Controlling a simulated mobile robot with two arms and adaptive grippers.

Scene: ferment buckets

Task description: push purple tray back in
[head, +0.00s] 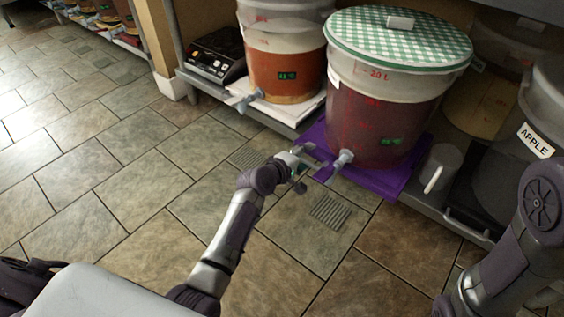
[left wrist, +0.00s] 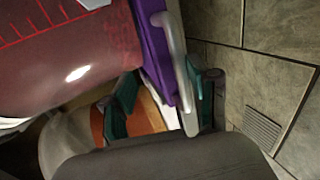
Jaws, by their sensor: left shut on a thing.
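The purple tray (head: 397,181) is under a large bucket of dark red liquid (head: 375,115) with a green checked lid. Its front part sticks out past the shelf edge over the floor. A white spigot (head: 343,159) points out from the bucket's front. My left gripper (head: 309,163) is at the tray's front left.
An orange-filled bucket (head: 283,70) stands on a white tray (head: 290,107) to the left, beside a black scale (head: 216,56). The tiled floor (head: 110,170) is clear.

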